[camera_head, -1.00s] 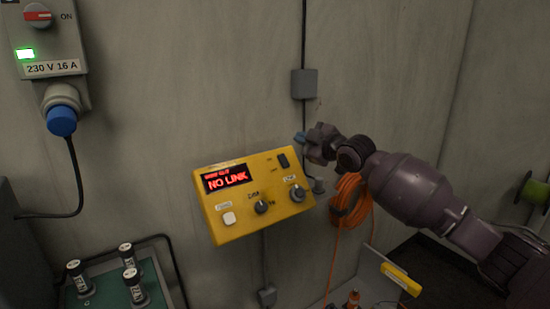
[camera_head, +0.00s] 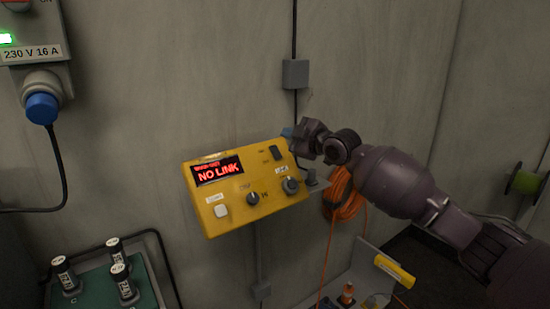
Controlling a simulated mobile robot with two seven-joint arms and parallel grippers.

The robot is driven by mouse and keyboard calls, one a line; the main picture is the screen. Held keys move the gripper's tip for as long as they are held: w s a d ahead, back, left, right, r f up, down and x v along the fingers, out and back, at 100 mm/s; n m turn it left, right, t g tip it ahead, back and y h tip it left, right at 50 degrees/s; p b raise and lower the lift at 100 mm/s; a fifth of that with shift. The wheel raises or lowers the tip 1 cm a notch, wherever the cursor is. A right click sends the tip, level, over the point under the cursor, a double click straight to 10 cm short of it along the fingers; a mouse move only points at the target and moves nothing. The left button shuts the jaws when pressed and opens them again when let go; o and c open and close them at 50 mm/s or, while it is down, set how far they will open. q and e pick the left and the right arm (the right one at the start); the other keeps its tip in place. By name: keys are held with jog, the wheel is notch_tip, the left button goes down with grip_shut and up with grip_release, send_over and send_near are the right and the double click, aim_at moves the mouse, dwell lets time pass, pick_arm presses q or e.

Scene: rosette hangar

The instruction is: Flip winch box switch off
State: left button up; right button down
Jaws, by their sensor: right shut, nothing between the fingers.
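The yellow winch box (camera_head: 222,171) is fixed to the wall in the middle of the view. Its red display (camera_head: 217,170) reads "NO LINK". A dark rocker switch (camera_head: 276,153) sits at its upper right; which way it is tipped is too small to tell. Below are two dark knobs and a white button (camera_head: 221,211). My right gripper (camera_head: 291,133) is shut and empty, with its bluish tip by the box's upper right corner, just right of the switch. I cannot tell whether it touches the box. My left gripper is not in view.
A grey socket box (camera_head: 37,60) with a blue plug and green light is at upper left. A green tray (camera_head: 145,290) with several labelled cylinders stands at lower left. An orange cable coil (camera_head: 343,197) hangs behind my right arm.

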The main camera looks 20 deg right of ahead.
aim_at(271, 148)
jog(key=w+f+b, duration=0.1)
jog(key=f, duration=0.1)
jog(key=w+a+f+b, duration=0.1)
jog(key=f, duration=0.1)
jog(key=shift+w+b, duration=0.35)
jog(key=shift+w+a+f+b, duration=0.2)
jog(key=shift+w+f+b, duration=0.3)
jog(key=shift+w+b, duration=0.15)
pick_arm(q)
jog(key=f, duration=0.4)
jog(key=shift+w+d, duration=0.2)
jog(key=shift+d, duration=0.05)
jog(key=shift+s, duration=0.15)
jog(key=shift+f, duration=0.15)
pick_arm(e)
jog(key=shift+f, duration=0.1)
dwell(0.4)
jog(key=shift+w+a+f+b, duration=0.1)
jog(key=shift+w+f+b, duration=0.15)
jog(key=shift+b, duration=0.1)
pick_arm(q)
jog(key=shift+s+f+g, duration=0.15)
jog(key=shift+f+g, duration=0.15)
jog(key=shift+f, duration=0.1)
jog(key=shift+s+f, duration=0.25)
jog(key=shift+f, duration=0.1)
pick_arm(e)
jog(key=shift+f, duration=0.2)
